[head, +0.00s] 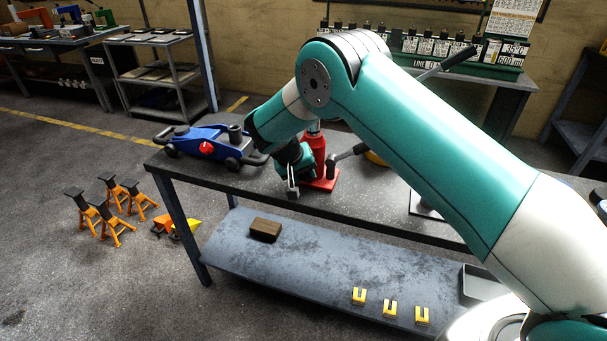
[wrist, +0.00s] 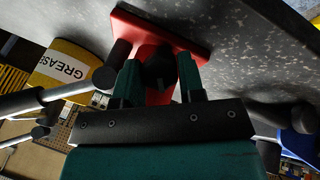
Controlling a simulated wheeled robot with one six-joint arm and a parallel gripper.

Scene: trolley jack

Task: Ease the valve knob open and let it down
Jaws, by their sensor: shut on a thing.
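A red bottle jack (head: 314,162) stands upright on the dark workbench, partly hidden behind my arm. Its red base plate (wrist: 190,40) shows in the wrist view. My gripper (head: 292,190) is low over the bench at the near left side of the jack. In the wrist view my gripper (wrist: 161,80) has a finger on each side of a dark valve knob (wrist: 161,68) low on the jack and is shut on it. The knob is shadowed, so its turn cannot be told. The top of the jack is hidden by my arm in the head view.
A blue trolley jack (head: 205,144) stands left of my gripper on the bench. A dark handle (head: 345,155) sticks out right of the red jack, near a yellow grease can (wrist: 65,65). The lower shelf holds a brown block (head: 265,230). Orange stands (head: 105,217) are on the floor.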

